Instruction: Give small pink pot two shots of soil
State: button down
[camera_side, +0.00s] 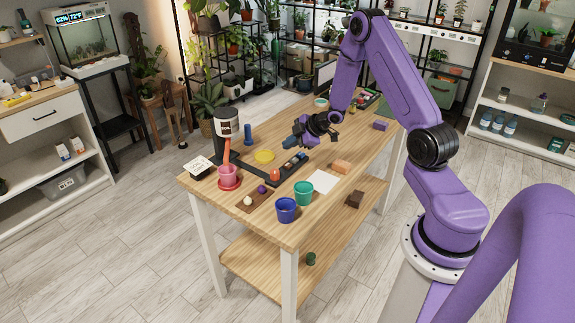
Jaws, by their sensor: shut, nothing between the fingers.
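The small pink pot (228,174) stands upright on a red saucer (229,187) at the near left of the wooden table. A dark dispenser with a white label (226,128) stands behind and above it. An orange-red strip (227,151) runs from under the dispenser down to the pot; I cannot tell whether it is a chute or falling soil. The soil level in the pot is too small to tell. My gripper (293,141) is shut and empty, right of the pot, above the table and near the long dark tray (262,181). Its fingertips are small and dark here.
A green pot (303,193) and a blue pot (286,209) stand at the front edge. A white sheet (321,182), orange block (341,166), yellow disc (264,157) and blue upright object (248,135) lie around.

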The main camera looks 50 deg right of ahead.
aim_at(290, 165)
jog(key=shift+f, duration=2.25)
jog(key=shift+f, duration=0.2)
jog(key=shift+f, duration=0.25)
jog(key=shift+f, duration=0.5)
dwell(1.0)
jog(key=shift+r, duration=0.95)
jog(key=shift+r, duration=2.5)
dwell(0.3)
